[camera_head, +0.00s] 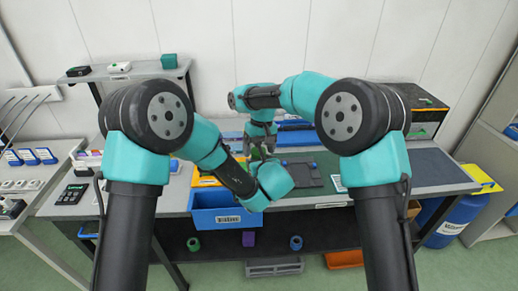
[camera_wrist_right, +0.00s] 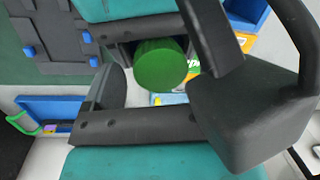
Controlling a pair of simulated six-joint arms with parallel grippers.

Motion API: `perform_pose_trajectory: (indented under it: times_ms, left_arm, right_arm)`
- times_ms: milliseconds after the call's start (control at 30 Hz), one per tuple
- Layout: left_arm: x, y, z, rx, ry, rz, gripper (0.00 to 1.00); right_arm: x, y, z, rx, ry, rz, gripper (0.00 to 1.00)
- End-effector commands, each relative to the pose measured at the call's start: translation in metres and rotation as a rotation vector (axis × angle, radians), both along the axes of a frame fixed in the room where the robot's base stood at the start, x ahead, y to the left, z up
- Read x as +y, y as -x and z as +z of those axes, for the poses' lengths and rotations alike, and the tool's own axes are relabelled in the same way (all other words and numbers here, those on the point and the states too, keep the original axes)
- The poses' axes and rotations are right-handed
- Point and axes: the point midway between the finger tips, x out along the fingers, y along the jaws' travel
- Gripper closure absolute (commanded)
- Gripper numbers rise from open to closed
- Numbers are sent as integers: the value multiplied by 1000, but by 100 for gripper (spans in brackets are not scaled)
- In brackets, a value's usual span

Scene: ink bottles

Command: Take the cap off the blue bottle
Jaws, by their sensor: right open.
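My right gripper (camera_head: 260,147) points down over the middle of the workbench, its jaws apart. In the right wrist view its two dark fingers (camera_wrist_right: 160,82) stand on either side of a round green thing (camera_wrist_right: 160,66), with no clear contact. The green thing is round-ended like a bottle or cap; I cannot tell which. A teal body with dark jaw parts shows at the top of that view, close to the green thing. My left arm (camera_head: 228,170) reaches in to the middle, where its gripper is largely hidden. I cannot make out a blue bottle.
A blue bin (camera_head: 217,222) hangs at the bench's front edge. A dark tray (camera_head: 308,179) lies right of the grippers. The right part of the bench (camera_head: 437,170) looks clear. Small cups, one green (camera_head: 193,244), stand on the lower shelf.

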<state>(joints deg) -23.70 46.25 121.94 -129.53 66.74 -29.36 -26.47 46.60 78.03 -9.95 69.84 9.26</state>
Motion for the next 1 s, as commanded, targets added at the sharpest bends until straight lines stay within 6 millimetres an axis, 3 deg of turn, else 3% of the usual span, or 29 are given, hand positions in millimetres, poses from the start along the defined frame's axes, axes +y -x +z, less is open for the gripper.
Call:
perform_pose_trajectory:
  times_ms: [167,600,1000]
  left_arm:
    - [0,0,0,-1,0,0,100]
    - [0,0,0,-1,0,0,100]
    - [0,0,0,-1,0,0,100]
  right_arm:
    - [0,0,3,-1,0,0,17]
    - [0,0,44,-1,-1,1,17]
    - [0,-1,46,3,1,0,14]
